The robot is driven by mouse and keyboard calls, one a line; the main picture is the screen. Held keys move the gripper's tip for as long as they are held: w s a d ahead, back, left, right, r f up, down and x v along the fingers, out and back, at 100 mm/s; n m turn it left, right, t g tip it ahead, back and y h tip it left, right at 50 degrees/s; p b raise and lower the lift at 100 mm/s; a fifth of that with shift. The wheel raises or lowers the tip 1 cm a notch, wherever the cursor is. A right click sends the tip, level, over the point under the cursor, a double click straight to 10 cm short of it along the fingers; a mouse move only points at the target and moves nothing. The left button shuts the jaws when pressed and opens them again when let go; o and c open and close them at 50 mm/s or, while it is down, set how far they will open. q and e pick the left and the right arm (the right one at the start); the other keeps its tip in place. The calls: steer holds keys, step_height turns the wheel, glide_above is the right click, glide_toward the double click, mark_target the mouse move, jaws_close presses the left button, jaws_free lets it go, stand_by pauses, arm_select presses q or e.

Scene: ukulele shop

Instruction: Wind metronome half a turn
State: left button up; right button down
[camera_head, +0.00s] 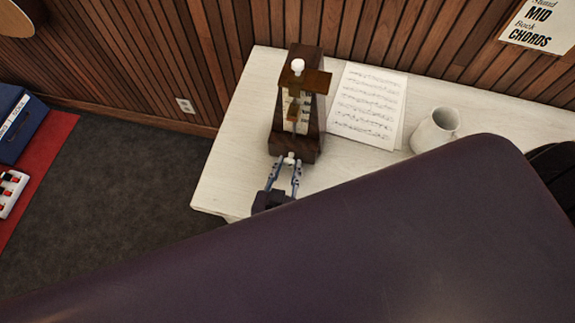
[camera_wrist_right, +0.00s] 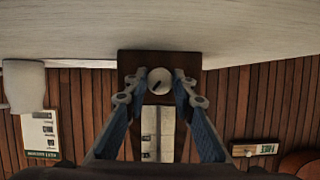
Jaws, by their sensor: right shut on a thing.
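The metronome (camera_head: 309,140) is a dark brown wooden pyramid standing upright on the white table (camera_head: 232,160). Its winding knob (camera_head: 290,157) is small, round and pale, low on the side facing me. My right gripper (camera_head: 289,164) reaches it from the front, with its fingers shut on the knob from both sides. In the right wrist view the knob (camera_wrist_right: 160,80) lies between the fingertips and carries a short dark mark pointing down and left. That view is upside down. My left gripper is not in view.
A sheet of music (camera_head: 367,105) lies to the right of the metronome, with a white mug (camera_head: 434,130) beyond it. A slatted wood wall (camera_head: 400,40) closes off the back. My own large dark arm link hides much of the foreground and the table's right front.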

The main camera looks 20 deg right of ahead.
steer(key=shift+s+m+t+y+p, duration=0.1)
steer(key=shift+m+t+y+p, duration=0.45)
steer(key=shift+m, duration=0.45)
steer(key=shift+d+f+m+t+y, duration=0.1)
steer(key=shift+m+t+y, duration=0.4)
steer(key=shift+m, duration=0.7)
steer(key=c, duration=1.6)
jaws_free()
steer(key=v, duration=1.2)
steer(key=shift+s, duration=0.1)
